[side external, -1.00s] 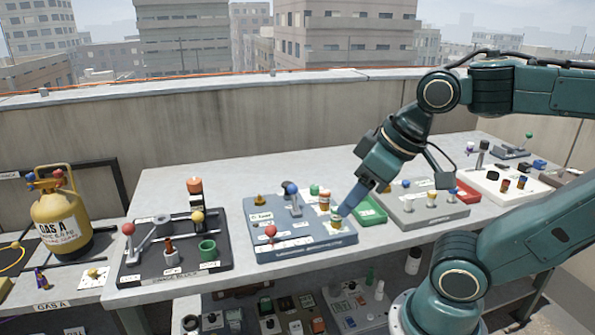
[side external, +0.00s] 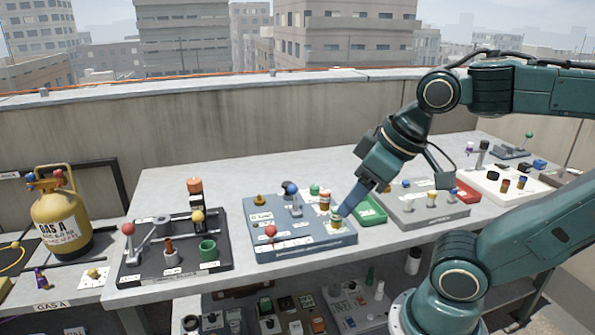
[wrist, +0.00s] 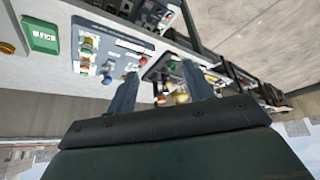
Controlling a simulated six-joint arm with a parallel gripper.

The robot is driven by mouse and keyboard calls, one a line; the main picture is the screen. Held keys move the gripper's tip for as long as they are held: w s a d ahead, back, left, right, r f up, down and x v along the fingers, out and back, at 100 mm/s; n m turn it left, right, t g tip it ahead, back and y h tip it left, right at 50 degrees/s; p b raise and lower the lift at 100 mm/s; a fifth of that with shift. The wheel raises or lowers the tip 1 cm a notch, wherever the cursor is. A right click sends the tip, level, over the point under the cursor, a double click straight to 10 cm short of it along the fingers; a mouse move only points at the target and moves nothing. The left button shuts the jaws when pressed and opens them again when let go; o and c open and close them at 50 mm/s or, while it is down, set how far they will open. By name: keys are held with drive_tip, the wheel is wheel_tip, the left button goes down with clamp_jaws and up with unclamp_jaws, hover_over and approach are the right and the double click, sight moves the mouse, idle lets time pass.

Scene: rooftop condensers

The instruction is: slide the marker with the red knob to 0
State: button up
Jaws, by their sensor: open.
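A marker with a red knob (side external: 271,231) stands at the front left of the blue-grey panel (side external: 262,211), behind a strip of white labels along the front edge. The label characters are too small to read. My gripper (side external: 340,213) points down over the panel's right end, beside the striped stacks there and well to the right of the red knob. In the wrist view my gripper's two fingers (wrist: 160,72) are spread apart with nothing clearly held between them. The blue-grey panel (wrist: 102,35) also shows in the wrist view, left of the fingers.
A blue-knobbed lever (side external: 292,189) and a green knob (side external: 314,189) stand at the panel's back. A black board (side external: 140,270) with another red-knobbed lever (side external: 128,229) lies left. A green box (side external: 371,209) and grey panel (side external: 413,214) lie right. Bare table separates the boards.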

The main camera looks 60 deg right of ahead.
drive_tip(key=c, duration=0.6)
drive_tip(key=shift+w+r, duration=0.15)
drive_tip(key=shift+w, duration=0.05)
drive_tip(key=c, duration=0.3)
drive_tip(key=shift+w+r, duration=0.1)
drive_tip(key=shift+w, duration=0.1)
clamp_jaws()
drive_tip(key=w+d+r+m+g+y, duration=0.15)
drive_tip(key=w+m, duration=0.25)
drive_tip(key=w, duration=0.4)
drive_tip(key=w+d+m+g, duration=0.2)
drive_tip(key=w+d+m, duration=0.15)
drive_tip(key=w, duration=0.35)
drive_tip(key=w+d+f+m+g+y, duration=0.1)
drive_tip(key=w+d+f+m, duration=0.3)
drive_tip(key=d, duration=0.3)
drive_tip(key=w+d+f+m+g+y, duration=0.1)
drive_tip(key=w+d+f+m, duration=0.3)
drive_tip(key=d+f, duration=0.3)
drive_tip(key=shift+w+f+g, duration=0.15)
drive_tip(key=shift+w+g, duration=0.2)
drive_tip(key=shift+w, duration=0.5)
